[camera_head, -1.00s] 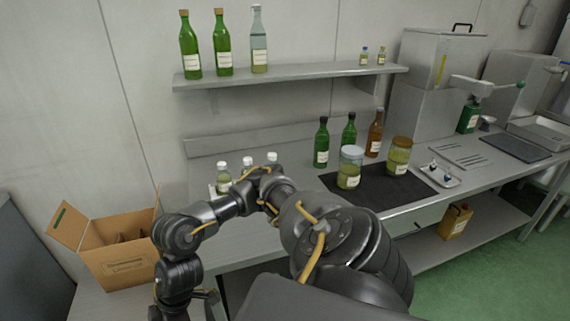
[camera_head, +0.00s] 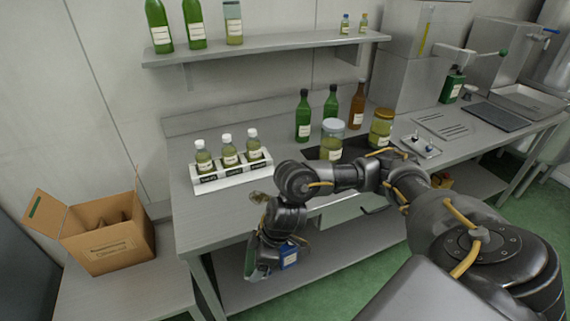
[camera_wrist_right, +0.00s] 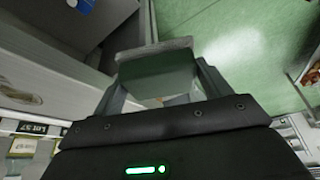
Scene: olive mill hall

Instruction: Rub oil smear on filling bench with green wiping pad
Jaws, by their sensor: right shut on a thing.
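My right gripper (camera_head: 262,266) hangs in front of the filling bench (camera_head: 215,222), below its top near the front left. It is shut on the green wiping pad (camera_wrist_right: 158,78), which shows between the fingers in the right wrist view, with a greyish edge. In the head view only a small part of the pad can be made out. The pad is apart from the bench top. My left gripper is not in view.
A white rack (camera_head: 232,179) with three small bottles stands on the bench's left. Jars and bottles stand around a dark mat (camera_head: 397,151). A cardboard box (camera_head: 108,234) is at the left. A blue item (camera_head: 288,256) shows beside my gripper. Green floor lies in front.

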